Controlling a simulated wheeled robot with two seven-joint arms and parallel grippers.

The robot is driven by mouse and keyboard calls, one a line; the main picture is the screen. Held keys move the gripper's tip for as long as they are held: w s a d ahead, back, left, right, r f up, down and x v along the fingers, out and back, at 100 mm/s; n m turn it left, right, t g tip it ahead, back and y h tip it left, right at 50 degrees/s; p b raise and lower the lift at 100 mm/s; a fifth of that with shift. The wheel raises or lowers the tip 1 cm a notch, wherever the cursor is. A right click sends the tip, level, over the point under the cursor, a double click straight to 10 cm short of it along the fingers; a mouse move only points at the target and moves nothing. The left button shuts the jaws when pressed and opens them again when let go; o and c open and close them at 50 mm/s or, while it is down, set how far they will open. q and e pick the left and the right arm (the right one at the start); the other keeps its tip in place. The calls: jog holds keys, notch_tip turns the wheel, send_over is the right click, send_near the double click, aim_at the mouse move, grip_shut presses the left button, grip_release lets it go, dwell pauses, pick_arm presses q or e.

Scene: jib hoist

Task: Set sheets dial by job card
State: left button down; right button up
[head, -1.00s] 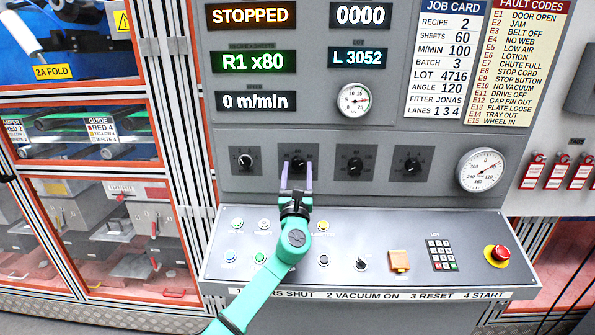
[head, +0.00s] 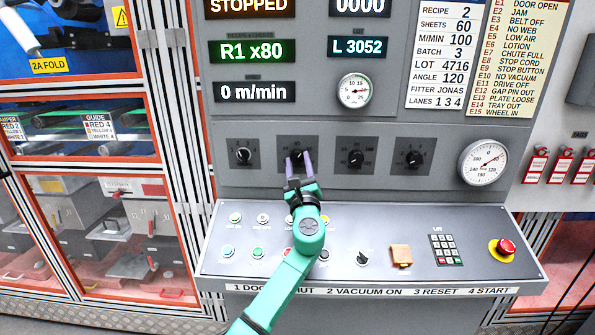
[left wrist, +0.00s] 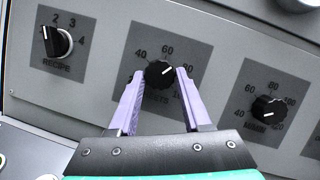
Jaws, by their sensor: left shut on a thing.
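The sheets dial (head: 298,156) is a black knob on a dark square plate, second from left in the dial row. In the left wrist view the dial (left wrist: 160,75) has a white mark pointing up and right, toward 80. My left gripper (head: 300,162) has its two purple fingers (left wrist: 157,78) on either side of the knob, shut on it. The fingers cover part of the label and scale. The green display (head: 252,51) reads R1 x80. The job card (head: 440,55) reads sheets 60. My right gripper is not in view.
The recipe dial (head: 243,155) is left of the sheets dial, and another dial (head: 356,158) is to its right. Below, a sloping desk (head: 215,268) carries buttons, a keypad (head: 445,249) and a red stop button (head: 504,247). A round gauge (head: 483,163) is at right.

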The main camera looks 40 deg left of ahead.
pick_arm(q)
jog(key=n+g+b, duration=0.1)
jog(key=n, duration=0.1)
jog(key=n+g+b, duration=0.1)
jog(key=n, duration=0.2)
jog(key=shift+w+d+y, duration=0.1)
jog(key=shift+d+y, duration=0.05)
jog(key=shift+y, duration=0.25)
jog(key=shift+r+n+g+b, duration=0.1)
jog(key=shift+n+g+b, duration=0.2)
jog(key=shift+n+g, duration=0.6)
jog(key=shift+r+n+g+b, duration=0.1)
jog(key=shift+n+g+b, duration=0.2)
jog(key=shift+n, duration=1.1)
jog(key=shift+c, duration=1.8)
grip_release()
jog(key=shift+d, duration=0.1)
